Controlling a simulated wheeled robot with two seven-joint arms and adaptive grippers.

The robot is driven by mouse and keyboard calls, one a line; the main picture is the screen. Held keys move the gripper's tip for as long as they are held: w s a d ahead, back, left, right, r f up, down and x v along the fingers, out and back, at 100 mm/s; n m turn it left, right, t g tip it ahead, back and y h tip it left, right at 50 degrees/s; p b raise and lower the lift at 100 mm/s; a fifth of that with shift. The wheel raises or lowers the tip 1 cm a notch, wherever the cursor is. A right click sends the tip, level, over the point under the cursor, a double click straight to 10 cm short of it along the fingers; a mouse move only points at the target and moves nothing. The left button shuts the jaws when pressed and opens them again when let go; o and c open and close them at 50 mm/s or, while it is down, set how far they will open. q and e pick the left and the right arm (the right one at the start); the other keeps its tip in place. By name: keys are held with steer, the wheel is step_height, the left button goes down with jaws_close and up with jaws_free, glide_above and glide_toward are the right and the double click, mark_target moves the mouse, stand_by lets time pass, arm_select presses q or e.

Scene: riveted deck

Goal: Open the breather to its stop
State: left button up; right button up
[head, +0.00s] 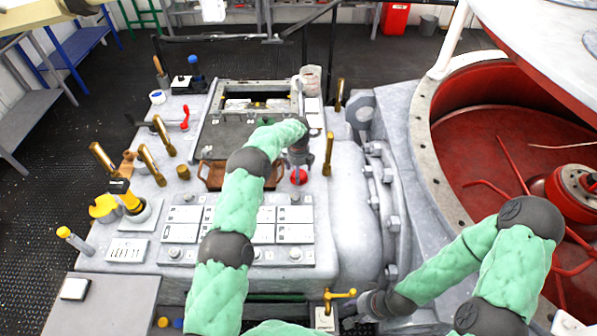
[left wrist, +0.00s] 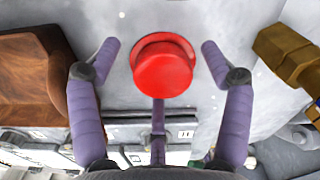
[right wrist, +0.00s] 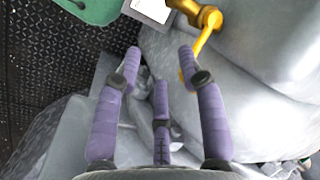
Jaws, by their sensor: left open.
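No label I can read names the breather. A yellow valve with a lever handle (head: 340,294) stands at the front edge of the machine. It also shows at the top of the right wrist view (right wrist: 207,28), its handle running down behind the right-hand finger. My right gripper (head: 366,304) is open beside it; in the right wrist view its fingers (right wrist: 158,55) are apart with nothing held. A red round knob (head: 298,177) sits on the deck under my left gripper (head: 299,158). In the left wrist view the knob (left wrist: 163,68) lies between the open fingers, not visibly touched.
Brass levers (head: 329,153) stand close right of the left gripper. A brown tray-like piece (head: 212,175) lies left of it. White panels (head: 184,233) cover the front. A large red-lined drum (head: 450,140) stands at right, with its raised lid above.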

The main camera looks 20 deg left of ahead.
arm_select(q)
step_height(320, 180, up, 12)
stand_by(0.6)
steer(key=f+m, duration=0.1)
steer(key=f, duration=0.3)
steer(key=f+m+p, duration=0.1)
steer(key=f, duration=0.3)
steer(key=f+m, duration=0.2)
steer(key=f, duration=0.1)
steer(key=shift+s+d+f, duration=0.3)
steer(key=shift+s+f, duration=0.1)
